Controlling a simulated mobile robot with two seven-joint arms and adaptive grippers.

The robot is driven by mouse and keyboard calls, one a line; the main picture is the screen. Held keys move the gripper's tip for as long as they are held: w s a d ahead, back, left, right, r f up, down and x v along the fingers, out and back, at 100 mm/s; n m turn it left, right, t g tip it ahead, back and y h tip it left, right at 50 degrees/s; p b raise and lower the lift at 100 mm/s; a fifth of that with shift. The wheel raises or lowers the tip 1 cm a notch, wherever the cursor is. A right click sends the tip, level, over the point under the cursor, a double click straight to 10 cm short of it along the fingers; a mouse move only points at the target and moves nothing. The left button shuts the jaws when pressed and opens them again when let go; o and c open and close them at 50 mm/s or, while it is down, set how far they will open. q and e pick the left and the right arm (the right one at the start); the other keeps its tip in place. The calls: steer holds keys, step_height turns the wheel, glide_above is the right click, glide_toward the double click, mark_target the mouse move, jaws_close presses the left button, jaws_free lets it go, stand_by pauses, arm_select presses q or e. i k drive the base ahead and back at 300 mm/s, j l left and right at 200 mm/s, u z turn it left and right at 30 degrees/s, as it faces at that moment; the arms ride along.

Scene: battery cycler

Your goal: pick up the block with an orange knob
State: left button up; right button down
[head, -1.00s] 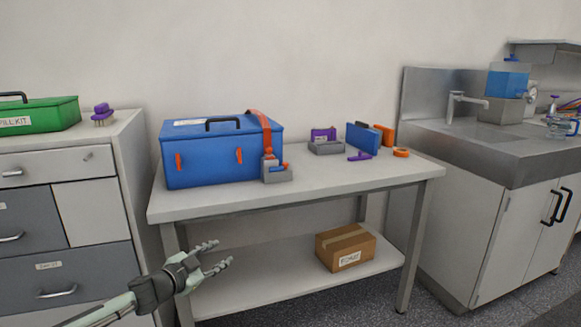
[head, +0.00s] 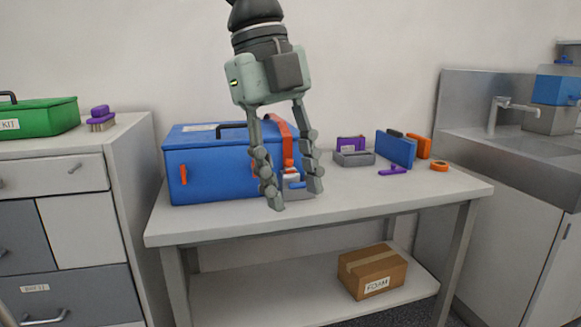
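A small grey block with orange and blue parts (head: 297,185) stands on the table at the front right corner of the blue toolbox. My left gripper (head: 295,198) points down over it from above. Its fingers are spread, one on the left of the block and one on the right, and they partly hide it. I cannot tell whether either finger touches the block. My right gripper is not in view.
The blue case (head: 210,170) with an orange strap stands close behind and left of the block. To the right are a grey tray (head: 354,159), a blue upright case (head: 395,149), a purple tool (head: 392,171) and an orange ring (head: 439,166). The table (head: 400,193) is clear at front right.

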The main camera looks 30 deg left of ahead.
mark_target(289, 169)
steer(key=i+j, duration=1.2)
steer(key=i, duration=0.1)
